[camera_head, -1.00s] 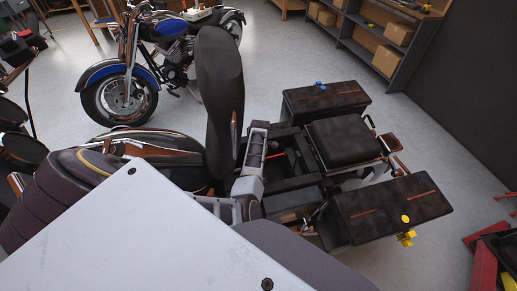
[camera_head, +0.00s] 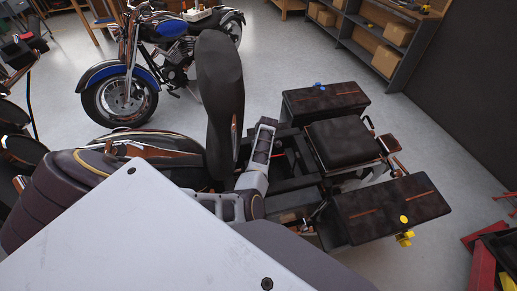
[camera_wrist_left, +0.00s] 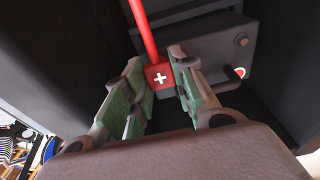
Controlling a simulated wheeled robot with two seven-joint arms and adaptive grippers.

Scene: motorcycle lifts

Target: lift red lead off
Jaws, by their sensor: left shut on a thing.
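The red lead shows in the left wrist view as a red block with a white plus sign (camera_wrist_left: 160,77) and a red cable (camera_wrist_left: 142,28) running up from it. My left gripper (camera_wrist_left: 158,84), with green finger pads, is shut on the red block. A dark box (camera_wrist_left: 207,50) with a round post and a red-and-white spot is behind the lead. I cannot tell whether the lead touches it. In the head view my left arm reaches over the opening beside the upright seat (camera_head: 220,95), and the gripped end is hard to make out. My right gripper is not in view.
Dark cases (camera_head: 392,208) and (camera_head: 325,101) flank the rear of the near motorcycle, with a padded top box (camera_head: 342,144) between them. A blue motorcycle (camera_head: 165,45) stands behind. Shelves with cardboard boxes (camera_head: 389,61) are at the back right. Red equipment (camera_head: 485,262) is at lower right.

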